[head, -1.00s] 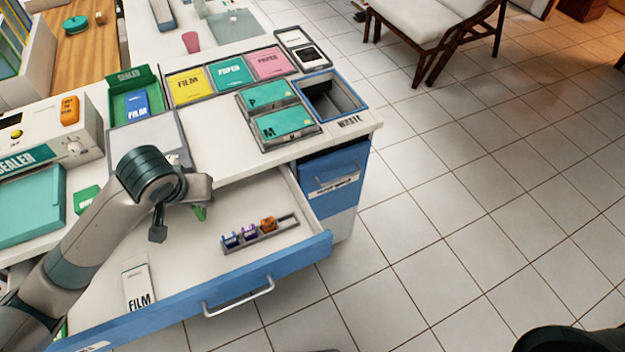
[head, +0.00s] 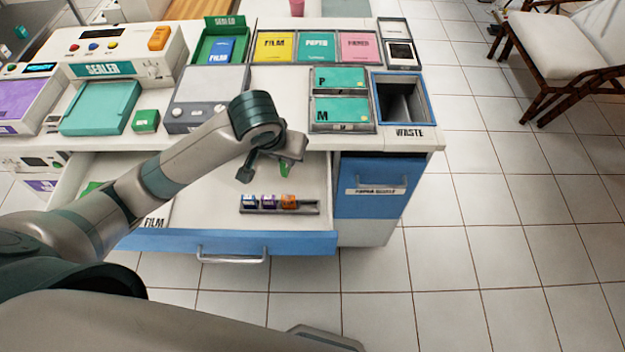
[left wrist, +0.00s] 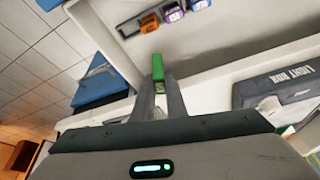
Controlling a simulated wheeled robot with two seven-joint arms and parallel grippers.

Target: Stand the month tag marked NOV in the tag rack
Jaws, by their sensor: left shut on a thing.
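My left gripper (head: 283,163) is shut on a small green tag (head: 285,171) and holds it above the open drawer. The tag also shows between the fingertips in the left wrist view (left wrist: 158,66); no lettering on it is readable. The grey tag rack (head: 308,207) lies in the drawer, just nearer the drawer front than the gripper. Blue (head: 249,201), purple (head: 268,201) and orange (head: 288,202) tags stand in it from the left, and its right end is empty. In the left wrist view the rack (left wrist: 130,27) is beyond the green tag, apart from it. My right gripper is not in view.
The drawer's blue front (head: 225,242) is pulled out. On the counter are a light box (head: 200,95), green trays (head: 340,111) and a waste bin opening (head: 402,99). Drawer floor around the rack is clear.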

